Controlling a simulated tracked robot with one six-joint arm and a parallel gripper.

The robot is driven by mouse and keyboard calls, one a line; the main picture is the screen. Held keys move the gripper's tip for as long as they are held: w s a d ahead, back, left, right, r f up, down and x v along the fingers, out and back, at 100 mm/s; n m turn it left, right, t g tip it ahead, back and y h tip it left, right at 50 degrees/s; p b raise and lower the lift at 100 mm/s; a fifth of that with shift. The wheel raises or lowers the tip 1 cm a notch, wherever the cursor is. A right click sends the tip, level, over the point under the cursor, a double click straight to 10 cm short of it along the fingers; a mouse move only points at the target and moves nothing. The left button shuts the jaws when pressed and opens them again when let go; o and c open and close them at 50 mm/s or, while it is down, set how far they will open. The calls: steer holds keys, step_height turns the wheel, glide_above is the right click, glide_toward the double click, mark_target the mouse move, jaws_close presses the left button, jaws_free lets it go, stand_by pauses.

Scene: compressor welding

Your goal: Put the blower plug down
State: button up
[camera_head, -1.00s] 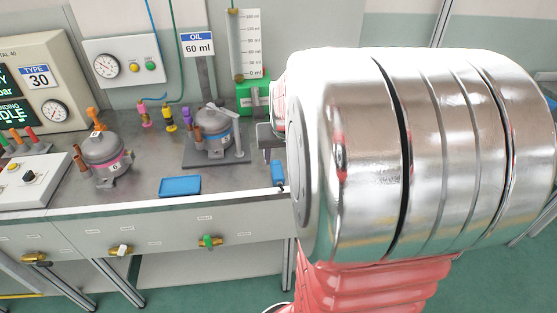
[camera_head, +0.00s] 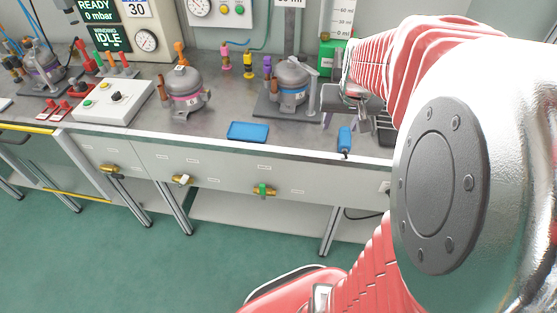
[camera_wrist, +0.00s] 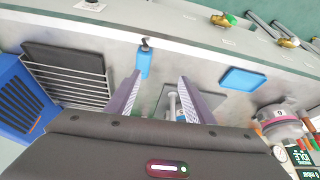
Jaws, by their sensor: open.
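My gripper (camera_wrist: 160,76) is open, with its two purple-grey fingers apart and nothing held between them. In the head view it is partly hidden behind my arm (camera_head: 328,112), above the bench near the right compressor. No part is clearly marked as the blower plug. A small blue piece with a black tip (camera_head: 345,138) lies at the bench's front edge. It also shows in the wrist view (camera_wrist: 144,60), beyond the left finger and apart from it. A yellow plug (camera_head: 248,66) and a pink plug (camera_head: 225,56) stand at the back of the bench.
The right compressor (camera_head: 290,82) stands on a dark plate close to my gripper. A blue tray (camera_head: 248,131) lies near the front edge. A dark rack (camera_wrist: 68,75) and a blue box (camera_wrist: 20,105) are at the wrist view's left. Another compressor (camera_head: 184,92) stands further left.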

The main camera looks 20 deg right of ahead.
steer(key=s+a+r+n, duration=0.2)
steer(key=s+a, duration=0.1)
steer(key=a, duration=0.5)
steer(key=s+a+r+n+t+y, duration=0.1)
steer(key=s+a, duration=0.3)
steer(key=a, duration=0.4)
steer(key=s+a+r+n+y, duration=0.1)
steer(key=s+a+r+n, duration=0.1)
steer(key=a, duration=0.6)
steer(key=shift+s+r+n, duration=0.3)
steer(key=shift+s+n, duration=0.2)
steer(key=shift+s, duration=0.7)
